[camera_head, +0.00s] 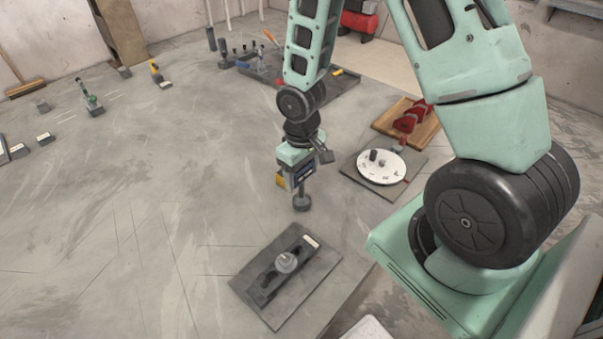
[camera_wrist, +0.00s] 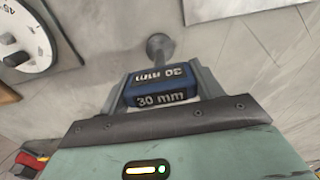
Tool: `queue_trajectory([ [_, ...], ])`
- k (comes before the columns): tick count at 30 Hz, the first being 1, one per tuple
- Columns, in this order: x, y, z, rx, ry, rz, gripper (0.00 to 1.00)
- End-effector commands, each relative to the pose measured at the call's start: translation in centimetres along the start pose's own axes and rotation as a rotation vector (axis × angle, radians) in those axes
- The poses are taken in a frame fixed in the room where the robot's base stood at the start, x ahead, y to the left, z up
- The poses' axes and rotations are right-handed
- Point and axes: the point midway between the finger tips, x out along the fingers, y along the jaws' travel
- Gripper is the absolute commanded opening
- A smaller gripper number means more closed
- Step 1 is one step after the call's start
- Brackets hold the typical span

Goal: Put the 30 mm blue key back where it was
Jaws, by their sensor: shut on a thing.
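My gripper (camera_head: 302,175) is shut on the blue key (camera_wrist: 158,86), a blue block with "30 mm" in white on two faces. In the wrist view the block sits between both fingers. A grey stem with a wider round end (camera_wrist: 159,46) extends beyond the block and seems part of the key. In the head view this round end (camera_head: 301,202) hangs below the gripper, apparently above the floor-like grey surface; I cannot tell the exact gap. A green-topped key (camera_head: 91,100) and a yellow-topped key (camera_head: 156,70) stand at the far left, beside small grey labelled blocks (camera_head: 45,138).
A dark slotted plate (camera_head: 315,290) with a round grey piece (camera_head: 286,262) lies in front. A white dial (camera_head: 397,168) is right of my gripper, with a red holder (camera_head: 410,116) on a wooden board behind. A tool tray (camera_head: 335,96) lies at the back. The left middle is clear.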

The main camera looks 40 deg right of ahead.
Motion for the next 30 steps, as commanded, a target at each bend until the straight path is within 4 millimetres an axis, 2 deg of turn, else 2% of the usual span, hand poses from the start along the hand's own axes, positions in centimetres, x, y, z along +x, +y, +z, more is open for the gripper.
queue_trajectory([
  [13,0.7,0.0,-0.1,0.000,0.002,0.000,0.24],
  [14,0.7,0.0,-0.1,0.000,0.002,0.000,0.71],
  [15,0.6,0.0,0.0,-0.001,0.002,0.000,0.82],
  [16,0.6,0.0,0.0,-0.001,0.002,0.000,0.87],
  [25,0.5,0.0,0.0,-0.001,0.002,0.000,0.87],
  [30,-1.1,0.1,-0.1,0.001,0.006,0.000,0.87],
])
